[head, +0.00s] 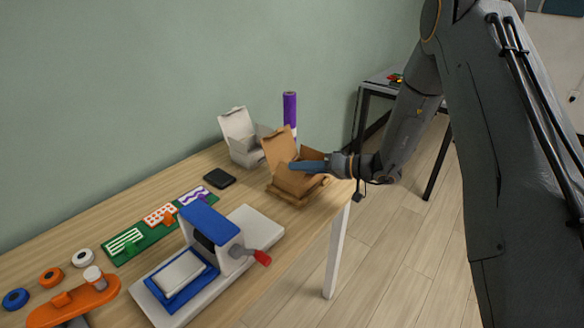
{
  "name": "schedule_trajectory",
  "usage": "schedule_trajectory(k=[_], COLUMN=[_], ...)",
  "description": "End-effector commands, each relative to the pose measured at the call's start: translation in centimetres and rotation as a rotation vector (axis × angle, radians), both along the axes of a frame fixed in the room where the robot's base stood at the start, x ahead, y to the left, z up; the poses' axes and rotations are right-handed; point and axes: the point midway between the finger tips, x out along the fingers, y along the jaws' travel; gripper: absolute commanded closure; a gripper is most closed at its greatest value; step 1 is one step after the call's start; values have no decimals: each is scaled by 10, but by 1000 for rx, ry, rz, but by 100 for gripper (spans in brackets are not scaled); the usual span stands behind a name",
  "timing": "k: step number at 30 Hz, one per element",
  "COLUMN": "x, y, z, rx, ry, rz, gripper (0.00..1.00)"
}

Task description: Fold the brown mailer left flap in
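The brown mailer (279,150) stands near the far right corner of the wooden table. Its lid is raised and tilted back, and a low brown front edge shows below. My gripper (293,166) reaches in from the right, with its bluish-grey fingers in front of the lid and over the mailer's open body. The fingers overlap in this view, so I cannot tell whether they are open or touch the cardboard. The left flap cannot be made out clearly, and my gripper hides part of the inside.
A white mailer (236,124) stands open behind, with a purple roll (289,108) beside it. A black square (219,178), a green board (137,244) with patterned cards, and a blue-and-white press (209,224) with a red-tipped handle lie left and nearer. The table (285,218) ends just right of the brown mailer.

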Motion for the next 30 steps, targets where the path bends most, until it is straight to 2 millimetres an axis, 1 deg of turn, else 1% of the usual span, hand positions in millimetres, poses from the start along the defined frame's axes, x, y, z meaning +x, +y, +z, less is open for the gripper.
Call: schedule_trajectory(k=[1,6,10,17,18,20,21,30], x=[2,9,11,12,12,12,12,13], y=[8,24,28,29,29,29,29,28], z=[-1,-7,-9,-9,-9,-9,-9,-11], rx=[0,-1,-1,-1,-1,-1,-1,14], ry=[1,0,0,0,0,0,0,15], rz=[3,1,-1,-1,-1,-1,-1,-1], gripper=[79,79,79,79,83,93,99,100])
